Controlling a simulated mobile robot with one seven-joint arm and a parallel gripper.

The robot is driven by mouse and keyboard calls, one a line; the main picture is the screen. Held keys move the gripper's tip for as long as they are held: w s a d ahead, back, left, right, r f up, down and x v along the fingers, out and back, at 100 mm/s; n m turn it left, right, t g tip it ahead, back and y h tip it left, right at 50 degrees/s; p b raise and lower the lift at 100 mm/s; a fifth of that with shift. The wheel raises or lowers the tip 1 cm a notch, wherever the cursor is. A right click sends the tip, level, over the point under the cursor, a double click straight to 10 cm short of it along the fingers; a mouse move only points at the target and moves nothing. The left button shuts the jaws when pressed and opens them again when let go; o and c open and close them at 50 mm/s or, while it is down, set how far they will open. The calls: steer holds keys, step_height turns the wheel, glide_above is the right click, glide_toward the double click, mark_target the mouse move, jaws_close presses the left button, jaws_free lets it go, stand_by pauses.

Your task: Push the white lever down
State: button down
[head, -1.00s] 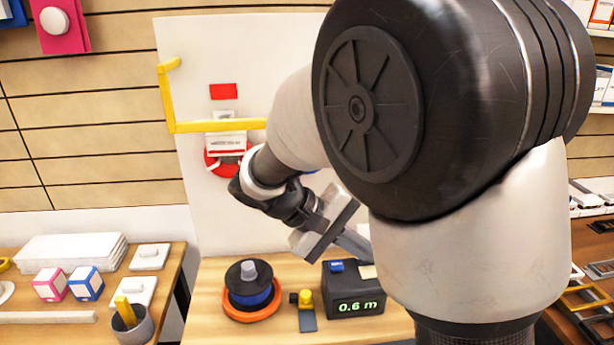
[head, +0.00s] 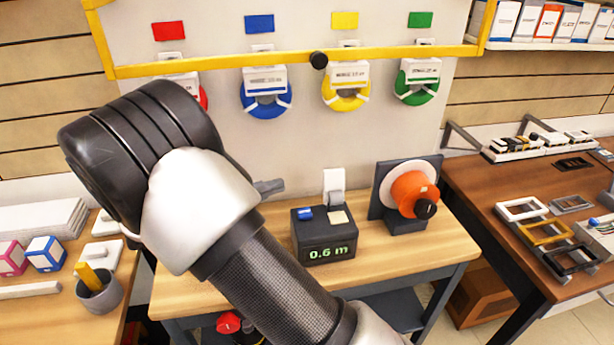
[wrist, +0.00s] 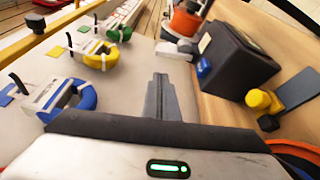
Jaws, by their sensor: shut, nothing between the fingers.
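A white upright tab (head: 333,180), which looks like the lever, stands at the back of the black box (head: 325,250) with the "0.6 m" display. A grey rounded part sits at its foot. In the wrist view a white piece (wrist: 175,50) shows at the left side of the box (wrist: 237,62). My gripper (wrist: 160,78) is shut and empty, its fingers apart from the box and pointing along the white panel. In the head view my arm hides most of the gripper; only a grey finger end (head: 270,187) shows, left of the box.
Red, blue (head: 266,92), yellow (head: 346,88) and green (head: 417,82) coils hang on the white panel under a yellow rail (head: 290,59). An orange reel (head: 412,194) stands right of the box. A yellow-handled tool (wrist: 262,100) lies near the box.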

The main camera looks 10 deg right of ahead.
mark_target(324, 179)
steer(key=x, duration=1)
steer(key=shift+s+m+b, duration=0.35)
steer(key=shift+m+b, duration=0.15)
steer(key=shift+b, duration=0.45)
steer(key=s+m+b, duration=0.1)
steer(key=b, duration=0.1)
steer(key=m+h+b, duration=0.1)
steer(key=b, duration=0.2)
steer(key=shift+s+f+m, duration=0.15)
steer(key=shift+s+m, duration=0.25)
steer(key=s+m+h+b, duration=0.1)
steer(key=m+b, duration=0.1)
steer(key=b, duration=0.1)
steer(key=shift+s, duration=0.2)
steer(key=shift+s+r+m, duration=0.15)
steer(key=shift+r+m, duration=0.05)
steer(key=shift+m, duration=0.4)
steer(key=shift+r, duration=0.2)
steer(key=v, duration=0.7)
steer(key=shift+a+f+p, duration=0.2)
steer(key=shift+a+p, duration=0.05)
steer(key=shift+p, duration=0.15)
steer(key=shift+s, duration=0.1)
